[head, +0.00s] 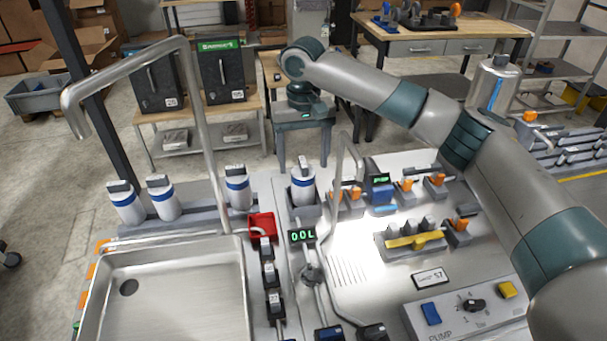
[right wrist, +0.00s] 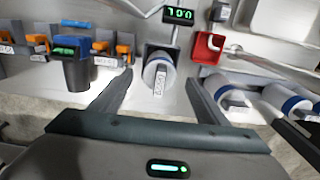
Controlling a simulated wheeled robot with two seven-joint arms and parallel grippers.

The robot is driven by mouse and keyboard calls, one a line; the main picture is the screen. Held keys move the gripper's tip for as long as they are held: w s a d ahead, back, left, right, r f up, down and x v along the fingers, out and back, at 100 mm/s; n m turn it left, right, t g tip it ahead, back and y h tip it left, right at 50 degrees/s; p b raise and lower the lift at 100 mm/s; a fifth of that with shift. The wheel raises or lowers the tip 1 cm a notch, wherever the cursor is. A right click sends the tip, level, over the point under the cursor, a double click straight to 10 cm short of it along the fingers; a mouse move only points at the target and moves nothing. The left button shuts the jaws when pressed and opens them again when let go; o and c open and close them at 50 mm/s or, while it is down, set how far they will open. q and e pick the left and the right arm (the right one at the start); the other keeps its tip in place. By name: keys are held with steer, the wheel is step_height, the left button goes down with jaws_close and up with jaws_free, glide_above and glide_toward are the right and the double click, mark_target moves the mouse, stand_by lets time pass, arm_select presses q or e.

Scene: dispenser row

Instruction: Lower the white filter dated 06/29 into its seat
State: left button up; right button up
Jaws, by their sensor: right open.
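A white filter with a blue band (head: 303,186) stands upright in a grey square seat (head: 306,210) behind the green display. In the right wrist view the filter (right wrist: 158,66) shows a small label, too small to read surely. My right gripper (head: 303,162) is open just above this filter. In the right wrist view its fingers (right wrist: 159,77) are spread on either side of the filter, apart from it. Three similar filters stand in a row to the left, the closest one (head: 238,190) beside the sink. My left gripper is not in view.
A green-lit display (head: 302,236) and a red container (head: 262,226) stand in front. A bent metal spout (head: 345,150) rises right of the seat. A tall faucet (head: 195,100) arches over the sink (head: 170,295).

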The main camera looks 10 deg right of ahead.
step_height(320, 180, up, 12)
steer(key=b, duration=0.2)
steer(key=shift+f, duration=0.2)
stand_by(0.5)
